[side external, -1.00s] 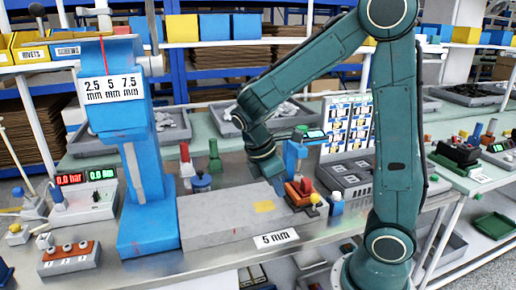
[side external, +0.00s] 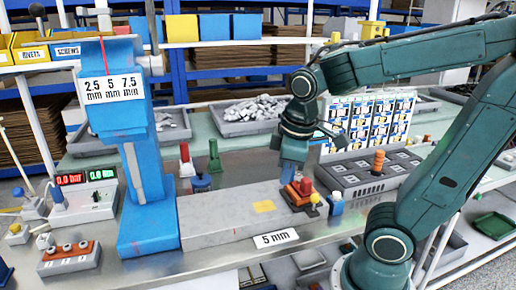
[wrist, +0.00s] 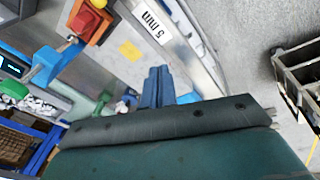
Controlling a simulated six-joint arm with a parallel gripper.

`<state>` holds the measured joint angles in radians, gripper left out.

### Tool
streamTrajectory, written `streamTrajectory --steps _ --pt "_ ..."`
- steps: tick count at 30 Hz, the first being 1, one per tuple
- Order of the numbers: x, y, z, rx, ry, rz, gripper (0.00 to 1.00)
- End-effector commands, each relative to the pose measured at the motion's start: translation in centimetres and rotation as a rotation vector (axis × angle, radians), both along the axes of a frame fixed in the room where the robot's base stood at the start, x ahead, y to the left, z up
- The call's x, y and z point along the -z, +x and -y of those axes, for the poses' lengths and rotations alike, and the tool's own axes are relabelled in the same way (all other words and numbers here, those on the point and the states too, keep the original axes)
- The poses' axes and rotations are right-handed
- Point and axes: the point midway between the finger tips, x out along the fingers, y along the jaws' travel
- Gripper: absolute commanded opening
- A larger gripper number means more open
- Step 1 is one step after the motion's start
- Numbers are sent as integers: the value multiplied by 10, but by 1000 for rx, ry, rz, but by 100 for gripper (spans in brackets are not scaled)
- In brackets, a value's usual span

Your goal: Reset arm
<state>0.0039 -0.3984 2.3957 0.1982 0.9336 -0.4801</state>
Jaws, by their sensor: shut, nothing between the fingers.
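My gripper (side external: 293,168) hangs fingers-down from my teal arm, above the back of the right end of the grey metal block in the side view. Its narrow blue fingers (wrist: 158,85) are together and empty in the wrist view. The orange unit with a red button (side external: 303,188) sits on the block's right end, close to the fingertips in the side picture; whether they touch cannot be told there. In the wrist view the red button (wrist: 86,20) lies up and left, apart from the fingers. My gripper partly hides the blue stand (wrist: 55,65) behind it.
A tall blue press (side external: 145,170) stands left on the bench. A grey tray of pale parts (side external: 250,115) lies behind my gripper. A slotted dark box (side external: 360,175) is to the right.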

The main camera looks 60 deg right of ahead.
Motion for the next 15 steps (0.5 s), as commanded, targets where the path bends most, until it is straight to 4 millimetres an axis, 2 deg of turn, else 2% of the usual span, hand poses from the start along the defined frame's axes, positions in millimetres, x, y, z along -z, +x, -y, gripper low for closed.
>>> streamTrajectory --steps 6,15 --pt "-19 -20 -17 126 93 161 0" --pt "-31 -38 -34 240 201 291 0"
